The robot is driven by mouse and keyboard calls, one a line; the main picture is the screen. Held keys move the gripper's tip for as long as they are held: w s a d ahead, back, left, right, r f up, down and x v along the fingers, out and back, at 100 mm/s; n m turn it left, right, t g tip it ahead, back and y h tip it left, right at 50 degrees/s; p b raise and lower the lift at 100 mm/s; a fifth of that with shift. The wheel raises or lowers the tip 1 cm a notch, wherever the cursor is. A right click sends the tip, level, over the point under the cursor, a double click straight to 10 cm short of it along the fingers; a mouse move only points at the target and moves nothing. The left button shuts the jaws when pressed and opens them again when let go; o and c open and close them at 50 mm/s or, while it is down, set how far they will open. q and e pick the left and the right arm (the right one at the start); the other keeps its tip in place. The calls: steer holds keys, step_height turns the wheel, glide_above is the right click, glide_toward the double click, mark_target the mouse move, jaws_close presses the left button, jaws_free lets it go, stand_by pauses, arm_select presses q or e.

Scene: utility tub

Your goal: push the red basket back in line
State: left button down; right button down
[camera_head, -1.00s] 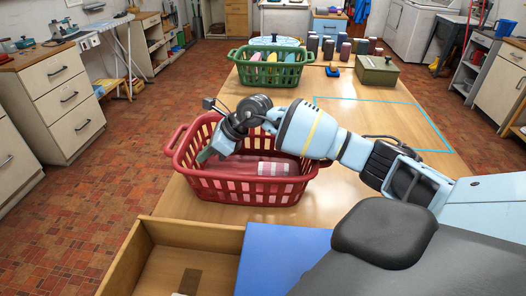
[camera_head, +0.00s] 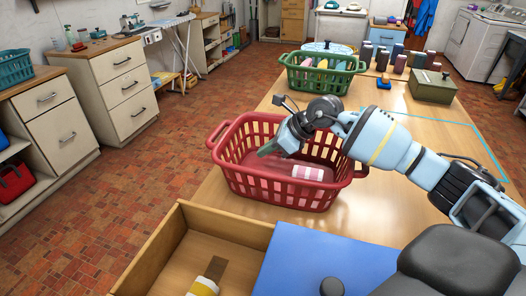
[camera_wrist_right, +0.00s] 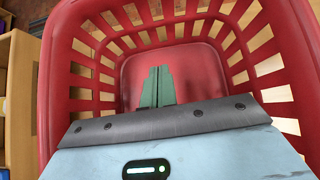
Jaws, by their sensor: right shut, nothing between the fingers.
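The red basket (camera_head: 268,188) stands on the near left part of the wooden table, and its left end juts past the table's left edge. A pink-and-white striped item (camera_head: 308,173) lies inside it. My right gripper (camera_head: 267,150) reaches in from the right over the basket's rim, with its green fingers pointing down into the basket's left part. In the right wrist view the fingers (camera_wrist_right: 157,86) are shut and empty, above the red basket floor (camera_wrist_right: 190,80). I cannot tell whether they touch the basket. My left gripper is not in view.
A green basket (camera_head: 318,82) stands farther back on the table (camera_head: 400,212), with several dark jars and an olive box (camera_head: 433,88) to its right. Blue tape (camera_head: 485,140) marks an area at right. An open wooden tray (camera_head: 165,250) and blue panel (camera_head: 320,262) are in front.

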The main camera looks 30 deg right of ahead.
steer(key=v, duration=0.7)
steer(key=shift+r, duration=0.15)
